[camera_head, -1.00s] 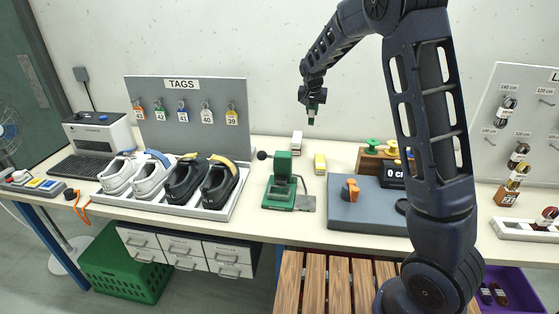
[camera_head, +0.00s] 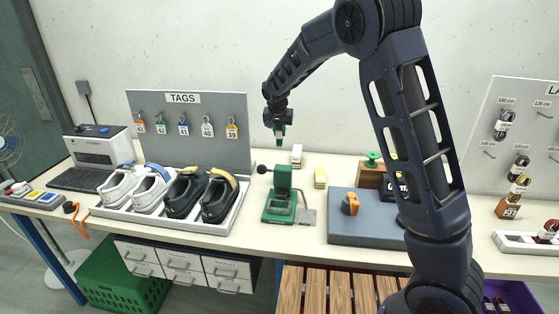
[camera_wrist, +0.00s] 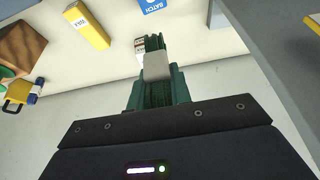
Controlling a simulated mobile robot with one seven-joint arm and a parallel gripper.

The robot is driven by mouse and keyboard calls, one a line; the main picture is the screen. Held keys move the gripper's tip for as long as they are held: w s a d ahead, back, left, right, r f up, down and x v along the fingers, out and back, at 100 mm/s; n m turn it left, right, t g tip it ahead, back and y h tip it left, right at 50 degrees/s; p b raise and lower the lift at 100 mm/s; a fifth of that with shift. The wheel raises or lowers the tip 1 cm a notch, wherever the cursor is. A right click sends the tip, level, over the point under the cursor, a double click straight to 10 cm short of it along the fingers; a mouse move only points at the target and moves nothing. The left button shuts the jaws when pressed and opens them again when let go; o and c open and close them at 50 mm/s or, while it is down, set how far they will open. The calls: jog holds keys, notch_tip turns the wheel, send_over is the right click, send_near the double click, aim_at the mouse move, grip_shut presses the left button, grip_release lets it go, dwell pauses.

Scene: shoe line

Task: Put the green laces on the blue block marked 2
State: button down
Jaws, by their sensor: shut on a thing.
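My gripper (camera_head: 280,136) is shut on the green laces (camera_wrist: 153,88), a dark green bundle with a pale band. It holds them in the air in front of the wall, left of the white block and above the green press. A blue block (camera_wrist: 152,5) lettered "BATCH" is cut by the top edge of the wrist view, so its number does not show. I cannot make it out in the head view. The laces are apart from it.
The tags board (camera_head: 185,130) rises left of my gripper, with a shoe tray (camera_head: 165,219) in front. A grey mat (camera_head: 350,232) lies to the right.

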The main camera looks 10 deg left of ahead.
aim_at(278, 139)
notch_tip(278, 139, down, 13)
jog(key=shift+r, duration=0.1)
dwell(0.5)
jog(key=c, duration=1.3)
grip_release()
jog(key=v, duration=1.2)
